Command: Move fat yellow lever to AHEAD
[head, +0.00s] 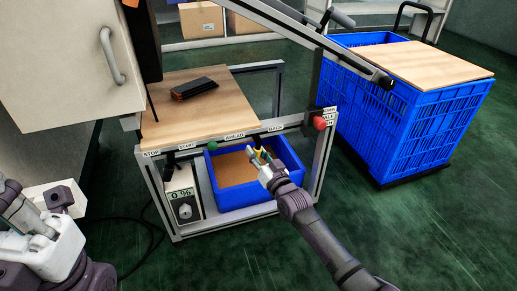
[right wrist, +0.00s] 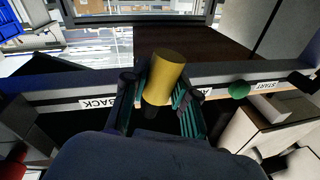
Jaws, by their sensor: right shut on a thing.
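The fat yellow lever (right wrist: 165,72) is a thick cylinder standing between the two fingers of my right gripper (right wrist: 160,105), which is shut on it. In the head view my right gripper (head: 262,160) reaches the front rail, and the yellow lever (head: 257,157) shows only in part beside its fingers. The AHEAD label (head: 235,135) is left of the lever and the BACK label (head: 276,128) is right of it. In the wrist view BACK (right wrist: 99,103) is upside down, and the AHEAD label is mostly hidden. My left arm is at lower left; its fingers are not clear.
A green knob (head: 212,146) is on the rail left of the lever, and a red knob (head: 320,123) is at its right end. A blue crate (head: 250,191) lies under the rail, beside a dial box (head: 184,207). A large blue crate (head: 415,130) stands at right.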

